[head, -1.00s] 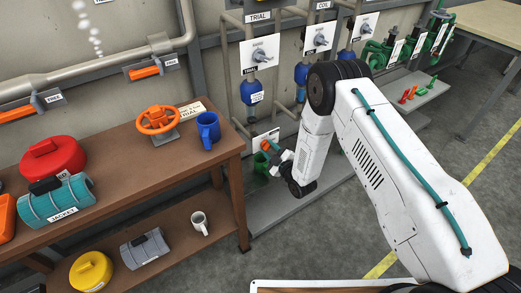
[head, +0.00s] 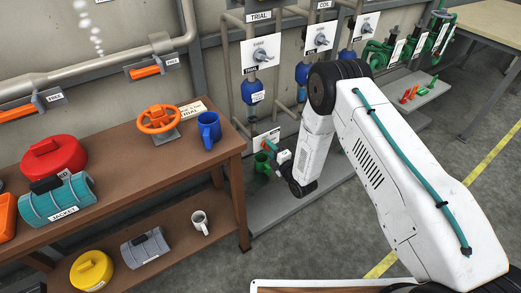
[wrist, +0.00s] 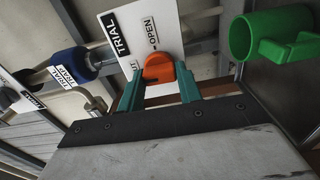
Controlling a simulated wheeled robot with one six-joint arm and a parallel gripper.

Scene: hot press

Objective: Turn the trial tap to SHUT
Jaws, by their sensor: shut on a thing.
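The orange trial tap handle (wrist: 158,70) sits in front of a white plate (wrist: 133,38) lettered TRIAL and OPEN. Part of a second word, ending in UT, shows beside the handle, which covers the rest. My gripper (wrist: 159,88) has its two teal fingers shut on the handle, one on each side. In the head view my gripper (head: 268,147) is low by the wall, in front of the small white plate (head: 260,140). The handle's exact angle is hard to tell.
A green mug (wrist: 278,38) is close beside the plate in the wrist view; it also shows in the head view (head: 262,168). A blue-collared pipe (wrist: 68,62) runs on the other side. A wooden shelf unit (head: 120,150) with a red lid and valve wheel stands left.

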